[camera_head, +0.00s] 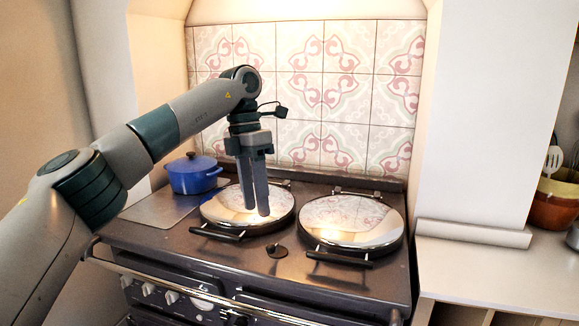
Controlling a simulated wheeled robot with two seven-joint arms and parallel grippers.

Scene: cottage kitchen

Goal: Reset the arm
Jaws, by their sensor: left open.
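My left arm comes in from the left, rises to a bent joint and ends in my left gripper (256,212), which points down. The gripper is in front of the left round lid (225,207) of the stove, in the picture's middle. Its two fingers are long, grey and a little apart, with nothing seen between them. Whether the fingertips touch the lid cannot be told. My right arm and gripper are not in view.
The dark stove (180,238) has a second shiny lid (350,218) on the right and a front rail. A blue lidded pot (193,176) stands at its back left. A white wall pillar (480,120) and counter (470,268) lie right, with a brown bowl (555,208) of utensils.

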